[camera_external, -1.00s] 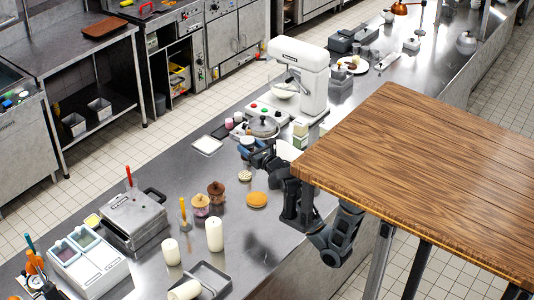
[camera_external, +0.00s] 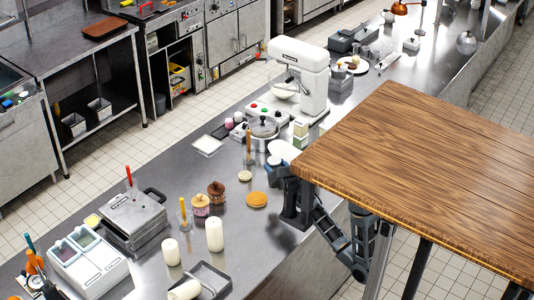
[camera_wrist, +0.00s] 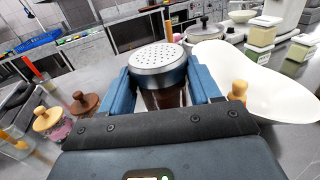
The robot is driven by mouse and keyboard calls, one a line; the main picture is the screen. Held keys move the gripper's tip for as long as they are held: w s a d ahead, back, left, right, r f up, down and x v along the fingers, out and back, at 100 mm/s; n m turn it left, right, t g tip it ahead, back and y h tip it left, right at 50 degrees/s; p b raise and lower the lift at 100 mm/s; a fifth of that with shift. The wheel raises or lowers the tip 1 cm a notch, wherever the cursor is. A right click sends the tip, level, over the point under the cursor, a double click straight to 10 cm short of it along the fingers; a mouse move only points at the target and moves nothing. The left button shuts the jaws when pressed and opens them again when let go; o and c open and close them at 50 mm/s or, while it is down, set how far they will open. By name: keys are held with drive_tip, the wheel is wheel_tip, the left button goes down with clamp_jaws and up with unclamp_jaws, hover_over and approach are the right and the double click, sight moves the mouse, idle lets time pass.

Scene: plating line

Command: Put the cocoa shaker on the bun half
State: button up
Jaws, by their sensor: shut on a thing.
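The cocoa shaker (camera_wrist: 158,58) has a round metal lid with holes and a dark body; it is upright in the wrist view. My gripper (camera_wrist: 163,86) is shut on it, with a blue finger on each side. In the external view my gripper (camera_external: 275,168) is at the wooden table's left corner, and the shaker cannot be made out there. The bun half (camera_external: 257,200), a flat orange-brown round, lies on the steel counter just left of and nearer than my gripper, apart from it. The bun half does not show in the wrist view.
A small pale speckled round (camera_external: 245,176) lies behind the bun half. Two lidded jars (camera_external: 216,193) stand left of it, and a white candle (camera_external: 214,234) stands in front. A lidded pot (camera_external: 263,127) is behind. The wooden table (camera_external: 420,170) overhangs on the right.

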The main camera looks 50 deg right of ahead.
drive_tip(key=shift+w+a+f+b, duration=0.45)
drive_tip(key=shift+w+a+f, duration=0.25)
drive_tip(key=shift+a+f, duration=0.5)
drive_tip(key=shift+w+a+f+b, duration=0.45)
drive_tip(key=shift+w+a+f, duration=0.35)
drive_tip(key=shift+f, duration=0.75)
drive_tip(key=shift+w+a+f+b, duration=0.45)
drive_tip(key=shift+w+a+f, duration=0.2)
drive_tip(key=shift+a+f, duration=0.6)
drive_tip(key=shift+d+f, duration=0.2)
drive_tip(key=shift+f, duration=0.15)
drive_tip(key=o, duration=1.2)
drive_tip(key=shift+c, duration=0.2)
